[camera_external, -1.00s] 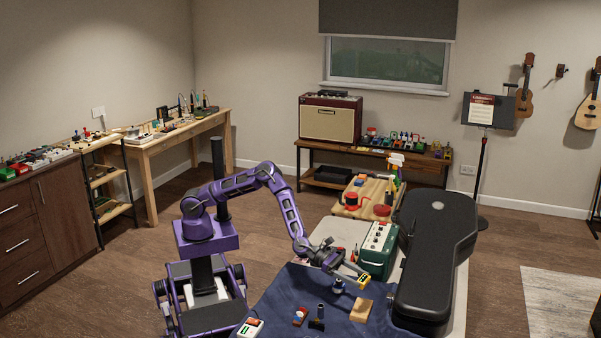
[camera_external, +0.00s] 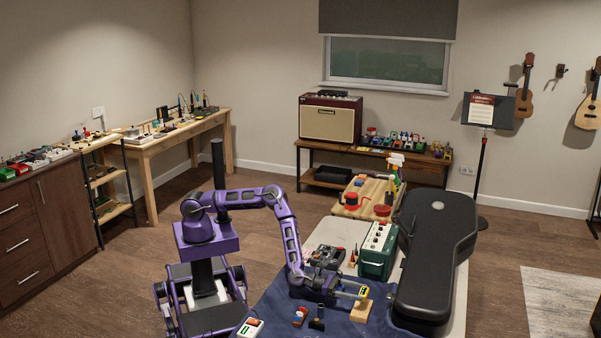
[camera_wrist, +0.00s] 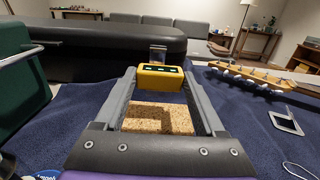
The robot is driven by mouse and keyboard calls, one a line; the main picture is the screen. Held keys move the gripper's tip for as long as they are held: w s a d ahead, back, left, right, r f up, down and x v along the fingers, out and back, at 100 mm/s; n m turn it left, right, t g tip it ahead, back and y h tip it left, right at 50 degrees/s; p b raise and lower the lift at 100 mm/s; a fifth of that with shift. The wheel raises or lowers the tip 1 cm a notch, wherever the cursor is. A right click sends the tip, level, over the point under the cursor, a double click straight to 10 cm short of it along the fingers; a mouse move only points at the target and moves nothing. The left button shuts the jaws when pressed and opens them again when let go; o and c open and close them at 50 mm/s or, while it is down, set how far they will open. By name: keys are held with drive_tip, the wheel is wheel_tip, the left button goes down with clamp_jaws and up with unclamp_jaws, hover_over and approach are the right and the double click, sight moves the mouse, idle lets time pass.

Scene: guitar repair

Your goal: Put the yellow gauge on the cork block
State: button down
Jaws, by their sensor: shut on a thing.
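My gripper (camera_wrist: 160,82) is shut on the yellow gauge (camera_wrist: 160,83), which has a dark display strip on its top. In the external view my gripper (camera_external: 355,291) reaches in from the left, low over the blue mat, and the gauge (camera_external: 363,293) shows at its fingertips. The cork block (camera_external: 361,312) is on the mat just under the gauge. In the wrist view the speckled cork block (camera_wrist: 157,120) shows between the fingers, with a dark shadow on it. I cannot tell whether the gauge touches the block.
A black guitar case (camera_external: 432,255) lies right of the block. A green amplifier box (camera_external: 377,250) stands behind my gripper. Small items, among them a dark bottle-like thing (camera_external: 318,318) and a red-and-white piece (camera_external: 300,316), are left of the block. A guitar neck (camera_wrist: 250,74) lies to the right in the wrist view.

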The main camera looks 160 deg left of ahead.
sight(355, 306)
drive_tip(key=shift+f, duration=1.8)
drive_tip(key=shift+f, duration=0.2)
unclamp_jaws()
drive_tip(key=shift+r, duration=0.1)
drive_tip(key=shift+d+r, duration=0.1)
drive_tip(key=v, duration=1.2)
drive_tip(key=shift+p, duration=0.35)
